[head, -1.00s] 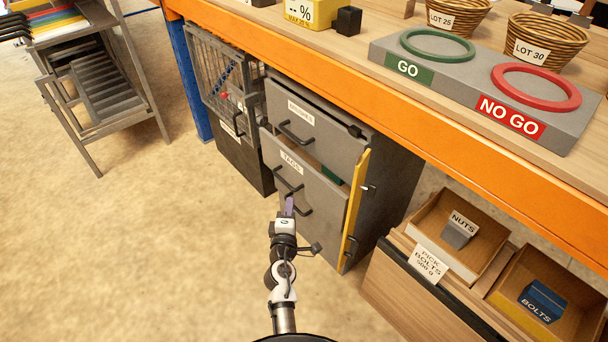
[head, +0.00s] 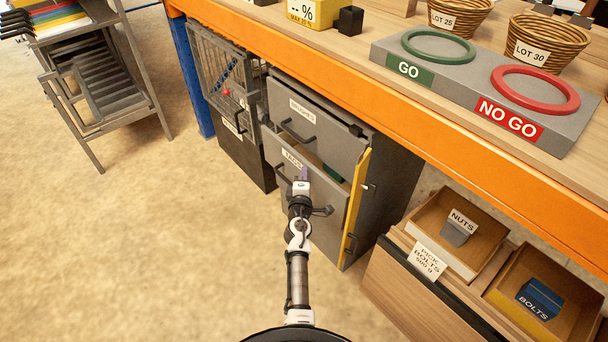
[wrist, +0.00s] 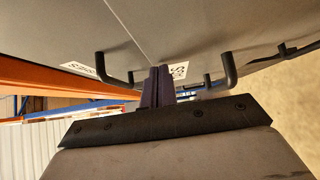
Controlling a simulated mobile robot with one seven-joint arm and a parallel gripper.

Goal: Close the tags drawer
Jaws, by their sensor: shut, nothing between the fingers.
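The grey tags drawer (head: 276,153), with a white TAGS label (head: 292,158), sits below the top drawer in the cabinet under the bench. It stands partly out, with a green item (head: 333,173) showing in the gap behind its front. My gripper (head: 304,173) is at the drawer front, close to the label and the handle, partly hiding both. In the wrist view, my dark fingers (wrist: 160,84) are together and empty, with their tips at the front beside the partly hidden label (wrist: 179,70). I cannot tell whether they touch it.
The top drawer (head: 318,131) has its own bar handle (head: 298,130). A yellow upright strip (head: 357,205) stands along the cabinet's right side. A wire cage (head: 222,75) is to the left, and bins of nuts and bolts (head: 410,243) are to the lower right. The floor in front is clear.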

